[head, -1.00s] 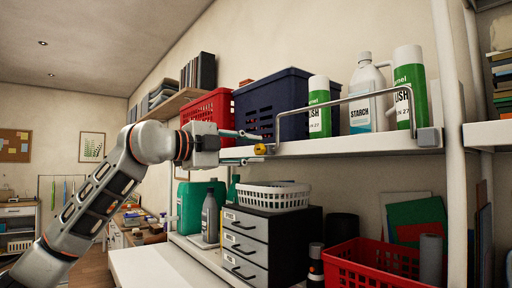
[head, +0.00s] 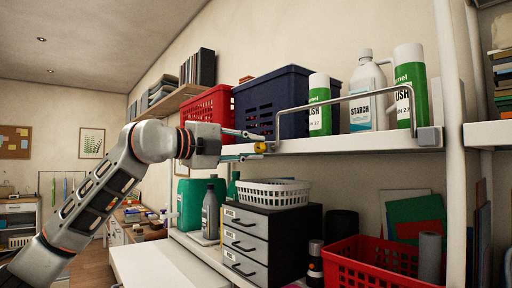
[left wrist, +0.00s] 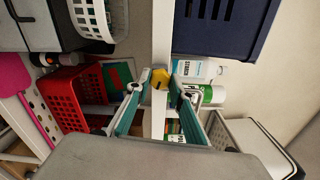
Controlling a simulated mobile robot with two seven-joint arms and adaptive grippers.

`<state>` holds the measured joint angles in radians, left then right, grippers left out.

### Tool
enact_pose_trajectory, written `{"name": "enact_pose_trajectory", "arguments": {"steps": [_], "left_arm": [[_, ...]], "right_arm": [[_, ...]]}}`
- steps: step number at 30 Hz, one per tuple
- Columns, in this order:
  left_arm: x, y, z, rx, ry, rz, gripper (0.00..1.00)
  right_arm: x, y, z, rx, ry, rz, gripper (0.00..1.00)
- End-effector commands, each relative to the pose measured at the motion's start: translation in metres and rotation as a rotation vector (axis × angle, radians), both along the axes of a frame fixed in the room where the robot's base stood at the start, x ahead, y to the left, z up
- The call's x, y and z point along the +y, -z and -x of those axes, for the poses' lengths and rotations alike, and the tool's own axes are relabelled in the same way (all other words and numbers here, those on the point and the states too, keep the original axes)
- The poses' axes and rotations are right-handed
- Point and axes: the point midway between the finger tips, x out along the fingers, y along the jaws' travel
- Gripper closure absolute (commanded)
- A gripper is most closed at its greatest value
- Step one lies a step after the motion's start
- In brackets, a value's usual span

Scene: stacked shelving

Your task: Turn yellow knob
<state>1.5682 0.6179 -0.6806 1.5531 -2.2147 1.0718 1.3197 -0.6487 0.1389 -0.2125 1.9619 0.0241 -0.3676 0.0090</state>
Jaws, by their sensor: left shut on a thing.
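My right gripper is not in view.
On the upper shelf stand a dark blue basket (head: 290,103), a starch bottle (head: 366,95) and green-and-white cans (head: 319,105). Below are a drawer unit (head: 262,240) with a white basket (head: 270,193) and a red basket (head: 370,265).

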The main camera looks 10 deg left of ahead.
Motion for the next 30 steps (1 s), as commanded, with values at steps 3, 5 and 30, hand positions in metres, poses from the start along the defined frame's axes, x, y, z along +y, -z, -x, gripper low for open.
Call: {"name": "enact_pose_trajectory", "arguments": {"steps": [3, 5, 30], "left_arm": [[-0.0002, 0.0003, 0.0003, -0.001, 0.001, -0.002, 0.9], [-0.0002, 0.0004, 0.0003, 0.0, 0.001, -0.001, 0.9], [0.0001, -0.0004, 0.0003, -0.251, 0.001, -0.324, 0.9]], "right_arm": [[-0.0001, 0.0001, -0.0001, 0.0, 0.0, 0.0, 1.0], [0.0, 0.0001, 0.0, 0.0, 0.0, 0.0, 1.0], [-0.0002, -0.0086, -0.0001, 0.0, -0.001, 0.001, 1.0]]}}
